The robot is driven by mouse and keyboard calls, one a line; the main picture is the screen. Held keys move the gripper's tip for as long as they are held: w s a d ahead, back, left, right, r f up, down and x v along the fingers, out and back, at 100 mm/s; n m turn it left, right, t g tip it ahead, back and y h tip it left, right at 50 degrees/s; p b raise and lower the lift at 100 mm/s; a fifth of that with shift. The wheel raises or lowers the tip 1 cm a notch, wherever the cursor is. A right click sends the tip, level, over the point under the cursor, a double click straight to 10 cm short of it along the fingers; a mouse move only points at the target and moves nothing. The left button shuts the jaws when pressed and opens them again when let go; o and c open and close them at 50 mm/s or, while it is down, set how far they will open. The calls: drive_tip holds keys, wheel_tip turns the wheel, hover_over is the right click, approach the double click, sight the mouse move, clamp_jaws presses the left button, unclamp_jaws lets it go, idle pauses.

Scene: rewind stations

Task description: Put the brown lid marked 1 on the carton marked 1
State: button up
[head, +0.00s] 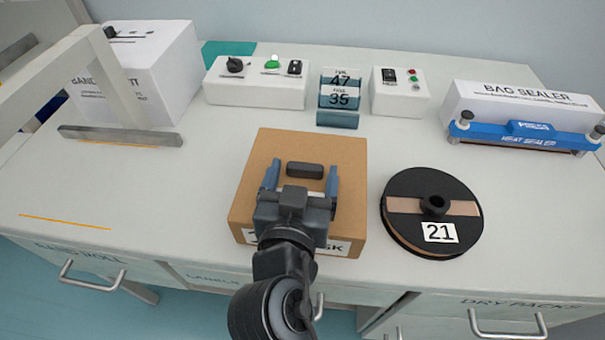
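A brown carton (342,242) stands on the bench in the head view, with a flat brown lid (265,150) over its top. A short dark handle (305,171) sits in the middle of the lid. The white label on the carton's front is mostly hidden by my arm; a "1" shows at its left end and "SK" at its right. My gripper (304,173) is open over the lid, with one blue-grey finger on each side of the handle and a gap to it on both sides. I cannot tell how high the fingertips are.
A black reel marked 21 (433,212) lies close to the carton's right. A bag sealer (520,110), control boxes (258,82) and a card holder marked 47 and 35 (339,98) stand behind. A pale frame (120,85) is at left. The bench left of the carton is clear.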

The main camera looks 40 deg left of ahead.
drive_tip(key=shift+o, duration=0.6)
drive_tip(key=b+v, duration=0.1)
drive_tip(key=v, duration=0.6)
drive_tip(key=shift+s+d, duration=0.25)
drive_tip(key=shift+s, duration=0.05)
